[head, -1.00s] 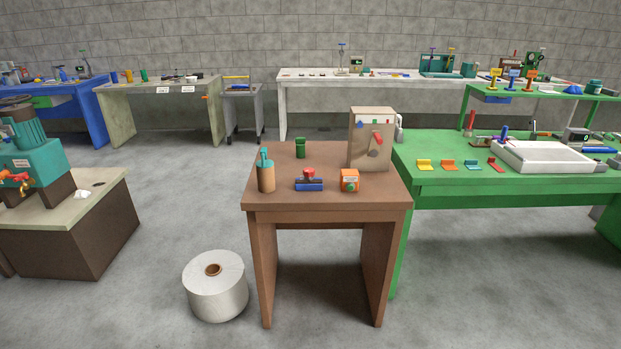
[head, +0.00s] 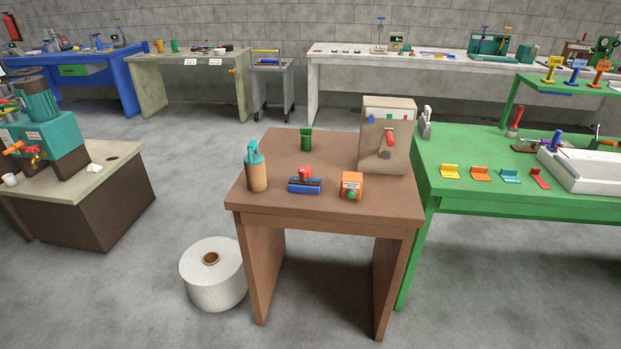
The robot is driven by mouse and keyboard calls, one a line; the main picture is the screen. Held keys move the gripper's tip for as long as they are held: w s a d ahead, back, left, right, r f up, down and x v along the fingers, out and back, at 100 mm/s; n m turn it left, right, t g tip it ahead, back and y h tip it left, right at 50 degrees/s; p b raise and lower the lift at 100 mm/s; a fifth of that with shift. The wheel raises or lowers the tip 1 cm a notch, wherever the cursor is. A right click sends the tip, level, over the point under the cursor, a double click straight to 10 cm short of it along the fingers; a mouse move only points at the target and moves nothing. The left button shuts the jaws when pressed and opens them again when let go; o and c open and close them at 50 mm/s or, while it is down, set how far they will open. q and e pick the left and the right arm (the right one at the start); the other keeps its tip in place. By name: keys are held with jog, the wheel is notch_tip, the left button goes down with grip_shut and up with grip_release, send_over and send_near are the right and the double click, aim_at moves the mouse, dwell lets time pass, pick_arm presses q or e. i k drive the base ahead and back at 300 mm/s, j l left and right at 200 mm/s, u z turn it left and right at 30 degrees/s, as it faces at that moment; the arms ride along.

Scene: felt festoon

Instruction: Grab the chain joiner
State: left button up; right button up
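No label in view names the chain joiner, and I cannot tell for sure which item it is. A green cup (head: 306,140) and a beige box with a red lever (head: 387,135) stand farther back. Neither of my grippers is in view.
A white roll (head: 213,277) stands on the floor left of the brown table. A green bench (head: 470,201) adjoins on the right, with small coloured brackets (head: 481,174) and a white tray (head: 590,181). The floor in front of the brown table is clear.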

aim_at(296, 184)
jog(key=i+l+u, duration=0.1)
jog(key=l, duration=0.25)
jog(key=i+l, duration=0.3)
jog(key=i+l+u, duration=0.15)
jog(key=l, duration=0.25)
jog(key=i+l, duration=0.25)
jog(key=i+l+u, duration=0.15)
jog(key=l, duration=0.3)
